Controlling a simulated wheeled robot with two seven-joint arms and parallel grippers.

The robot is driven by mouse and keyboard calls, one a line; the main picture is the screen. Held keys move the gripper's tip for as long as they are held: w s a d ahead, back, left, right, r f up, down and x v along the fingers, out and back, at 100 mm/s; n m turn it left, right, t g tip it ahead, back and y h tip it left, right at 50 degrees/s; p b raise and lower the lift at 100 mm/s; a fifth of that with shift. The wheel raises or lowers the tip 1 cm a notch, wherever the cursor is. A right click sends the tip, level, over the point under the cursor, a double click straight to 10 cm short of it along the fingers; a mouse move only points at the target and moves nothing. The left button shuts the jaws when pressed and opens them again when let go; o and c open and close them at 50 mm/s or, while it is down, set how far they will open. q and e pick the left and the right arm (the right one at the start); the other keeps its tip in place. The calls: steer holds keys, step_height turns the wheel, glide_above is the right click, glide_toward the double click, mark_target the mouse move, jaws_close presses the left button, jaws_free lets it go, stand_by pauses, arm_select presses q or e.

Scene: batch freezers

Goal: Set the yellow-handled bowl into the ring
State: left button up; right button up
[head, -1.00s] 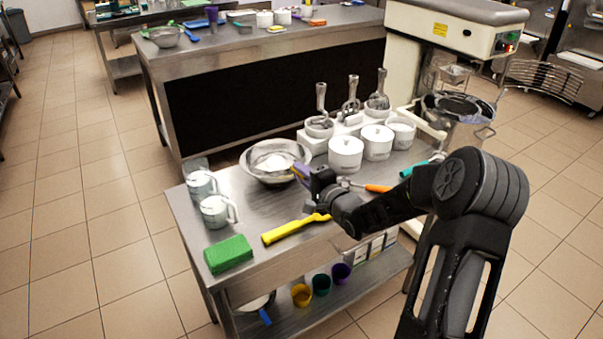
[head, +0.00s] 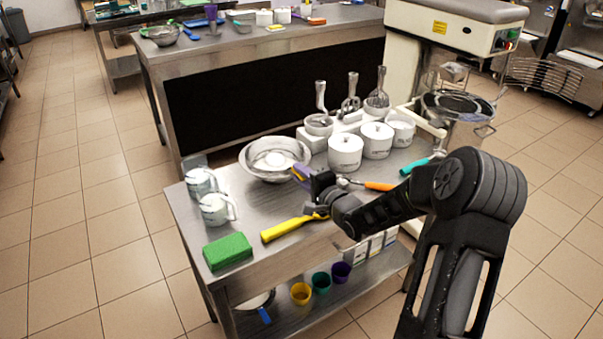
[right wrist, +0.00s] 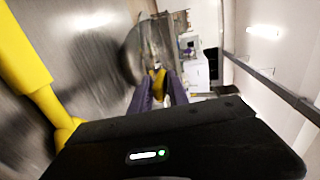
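The steel bowl (head: 262,174) with white contents is at the back left of the near steel table. My right gripper (head: 300,174), with purple fingers, is at its right rim. In the right wrist view, the fingers (right wrist: 157,86) close on a short yellow piece, which looks like the bowl's handle (right wrist: 157,78). The bowl's grey wall (right wrist: 133,52) shows behind it, partly blurred. I cannot tell whether the bowl is clear of the table. The ring (head: 458,106) is on the machine at the right, apart from the bowl. My left gripper is not in view.
A yellow-handled tool (head: 288,229) and a green sponge (head: 228,251) lie at the table's front. Measuring cups (head: 215,209) stand left, and white canisters (head: 345,153) stand right of the bowl. Whisks stand behind them. An orange-handled tool (head: 380,187) lies near my right arm.

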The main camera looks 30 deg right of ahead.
steer(key=o, duration=0.5)
steer(key=shift+w, duration=0.1)
steer(key=shift+c, duration=0.2)
steer(key=shift+f, duration=0.15)
steer(key=s, duration=0.5)
steer(key=s+r, duration=0.1)
steer(key=s, duration=0.1)
steer(key=shift+s+a+r, duration=0.1)
steer(key=shift+s, duration=0.3)
